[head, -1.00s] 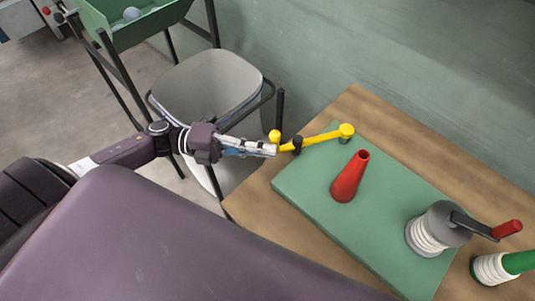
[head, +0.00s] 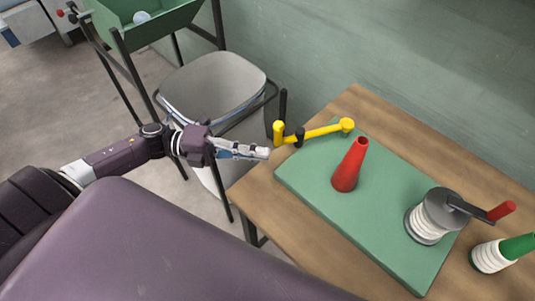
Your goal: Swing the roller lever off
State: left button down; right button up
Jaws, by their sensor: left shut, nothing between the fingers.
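The roller lever (head: 322,131) is a yellow arm with a pivot at its right end on the far corner of the green board (head: 384,247). My left gripper (head: 266,153) is shut and empty, just left of and below the yellow knob, with a small gap in the picture. A red cone (head: 350,166) stands on the board, apart from the lever. My right gripper is not in view.
A grey drum wound with white, with a red-handled crank (head: 440,215), stands at the board's right end. A white spool with a green top (head: 494,254) is on the wooden table (head: 262,207). A grey bin (head: 212,85) and green hopper (head: 165,22) stand behind my left arm.

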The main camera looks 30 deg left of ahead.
pick_arm(q)
jog(key=a+b, duration=0.1)
jog(key=a, duration=0.6)
jog(key=shift+s+a+f, duration=0.15)
jog(key=shift+s+f, duration=0.2)
jog(key=shift+s, duration=0.05)
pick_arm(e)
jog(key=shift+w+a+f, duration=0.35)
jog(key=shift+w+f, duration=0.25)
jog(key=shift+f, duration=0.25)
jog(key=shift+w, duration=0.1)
